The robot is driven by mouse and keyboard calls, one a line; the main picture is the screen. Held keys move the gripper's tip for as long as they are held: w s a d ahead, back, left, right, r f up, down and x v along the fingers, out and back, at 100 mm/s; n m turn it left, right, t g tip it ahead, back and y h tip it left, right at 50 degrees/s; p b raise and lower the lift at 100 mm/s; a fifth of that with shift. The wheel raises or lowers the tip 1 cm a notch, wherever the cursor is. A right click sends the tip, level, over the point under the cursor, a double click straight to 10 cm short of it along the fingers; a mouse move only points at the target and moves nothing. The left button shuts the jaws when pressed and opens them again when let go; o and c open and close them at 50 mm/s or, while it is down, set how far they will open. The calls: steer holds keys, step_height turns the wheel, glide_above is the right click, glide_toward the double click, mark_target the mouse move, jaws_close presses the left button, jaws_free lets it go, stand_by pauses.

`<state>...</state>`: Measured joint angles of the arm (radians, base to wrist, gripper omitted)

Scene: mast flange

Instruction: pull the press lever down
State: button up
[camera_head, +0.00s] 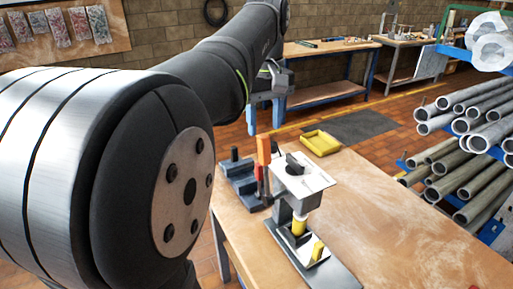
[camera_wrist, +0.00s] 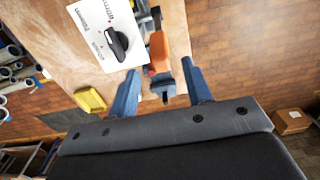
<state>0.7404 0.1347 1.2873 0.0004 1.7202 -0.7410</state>
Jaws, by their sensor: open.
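The press (camera_head: 298,178) stands on the wooden table, with a white printed top plate and a black knob. An orange lever (camera_head: 264,150) rises upright at the press's left side. In the wrist view the lever (camera_wrist: 158,48) lies beyond my gripper (camera_wrist: 160,84), roughly in line with the gap between its blue fingers. The fingers are apart and hold nothing. In the head view my gripper (camera_head: 265,108) is above and behind the lever.
A grey fixture (camera_head: 238,172) with a dark post stands left of the press. A yellow tray (camera_head: 321,143) lies at the table's back edge. Racked metal pipes (camera_head: 470,150) stand at the right. The table's right side is clear. Workbenches (camera_head: 325,92) stand behind.

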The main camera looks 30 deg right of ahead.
mark_target(264, 151)
step_height(264, 151, down, 8)
steer(key=shift+f, duration=0.2)
jaws_close()
